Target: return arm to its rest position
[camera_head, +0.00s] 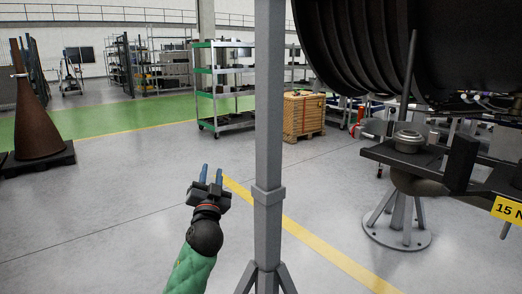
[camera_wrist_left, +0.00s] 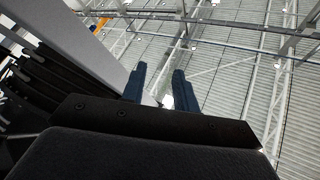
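My left gripper (camera_head: 211,174) is raised over the open floor in the head view, left of a grey post. Its two blue fingers point up and stand apart, with nothing between them. In the left wrist view the blue fingers (camera_wrist_left: 159,88) are also apart and empty, with the roof structure behind them. My left arm (camera_head: 190,270) has a green sleeve and comes in from the bottom. My right gripper does not show in the head view.
A grey post (camera_head: 268,120) on a tripod stands just right of my left gripper. A large dark engine (camera_head: 400,45) and its stand (camera_head: 397,225) fill the right. A shelf cart (camera_head: 222,90), a wooden crate (camera_head: 304,115) and a brown cone (camera_head: 36,120) stand farther back.

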